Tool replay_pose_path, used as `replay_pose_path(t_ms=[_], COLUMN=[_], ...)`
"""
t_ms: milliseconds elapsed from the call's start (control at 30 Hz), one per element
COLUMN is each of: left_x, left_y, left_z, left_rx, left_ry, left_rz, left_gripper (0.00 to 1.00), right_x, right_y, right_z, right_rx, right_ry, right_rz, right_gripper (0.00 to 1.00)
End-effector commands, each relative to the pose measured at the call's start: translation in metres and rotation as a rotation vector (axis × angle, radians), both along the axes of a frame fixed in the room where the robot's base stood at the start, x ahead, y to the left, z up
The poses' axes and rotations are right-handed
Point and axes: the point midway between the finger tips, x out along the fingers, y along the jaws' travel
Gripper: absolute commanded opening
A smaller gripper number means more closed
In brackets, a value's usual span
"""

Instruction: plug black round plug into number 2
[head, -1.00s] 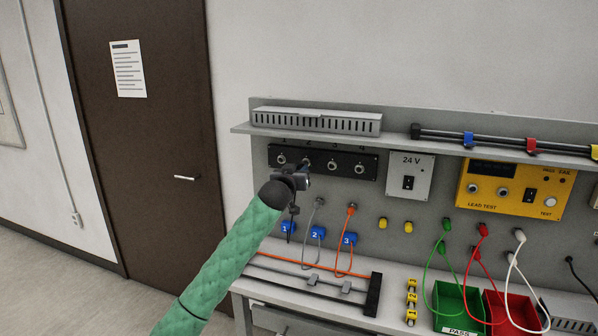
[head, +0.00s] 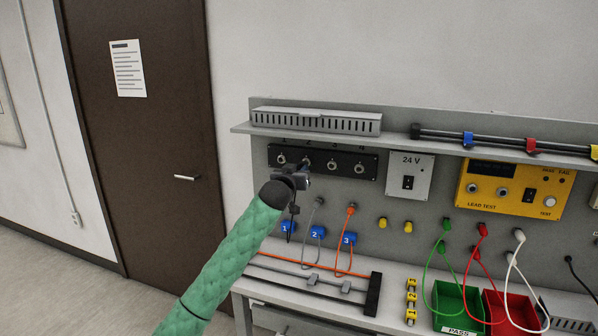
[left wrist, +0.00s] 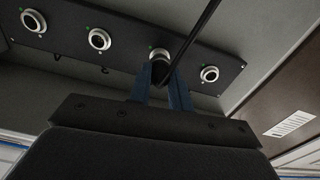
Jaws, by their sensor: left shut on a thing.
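The black panel (head: 347,166) has a row of round sockets numbered 1 to 4. My left gripper (head: 305,176) is in front of the panel, by socket number 2 (head: 307,161). In the left wrist view my gripper (left wrist: 162,92) is shut on the black plug (left wrist: 159,72). The plug's front end meets or overlaps socket number 2 (left wrist: 160,53), second from the door side. I cannot tell how deep it sits. The plug's black cable (left wrist: 193,35) runs across the wrist view. My right gripper is not in view.
A grey plug (head: 320,201) and an orange plug (head: 351,208) sit below the panel, above blue numbered blocks (head: 317,234). A shelf (head: 400,141) overhangs the sockets. A 24 V box (head: 409,176) stands right of the panel. Green (head: 460,306) and red bins are farther right.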

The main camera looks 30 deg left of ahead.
Motion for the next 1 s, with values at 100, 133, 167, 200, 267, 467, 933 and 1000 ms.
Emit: replay_pose_path(t_ms=[100,133,167,200,267,467,933,1000], left_x=[0.001,0.001,0.002,0.002,0.003,0.005,0.009,0.009], left_y=[0.0,0.0,0.0,0.0,0.001,0.001,0.002,0.002], left_z=[0.0,0.0,0.0,0.0,0.0,0.0,0.0,0.0], left_rx=[0.0,0.0,0.0,0.0,0.0,-0.001,0.0,0.0], left_ry=[0.0,0.0,0.0,0.0,0.0,0.0,0.0,0.0], left_rz=[0.0,0.0,0.0,0.0,0.0,0.0,0.0,0.0], left_gripper=[0.0,0.0,0.0,0.0,0.0,0.0,0.0,0.32], right_x=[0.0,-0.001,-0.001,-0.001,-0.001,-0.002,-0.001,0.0], right_y=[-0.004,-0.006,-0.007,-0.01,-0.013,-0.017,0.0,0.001], right_z=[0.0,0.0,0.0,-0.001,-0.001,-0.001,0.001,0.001], right_rx=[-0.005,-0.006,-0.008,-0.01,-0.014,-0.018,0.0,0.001], right_ry=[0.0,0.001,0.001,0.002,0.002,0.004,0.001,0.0], right_rz=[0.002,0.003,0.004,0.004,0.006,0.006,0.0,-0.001], right_gripper=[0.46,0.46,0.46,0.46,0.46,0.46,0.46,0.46])
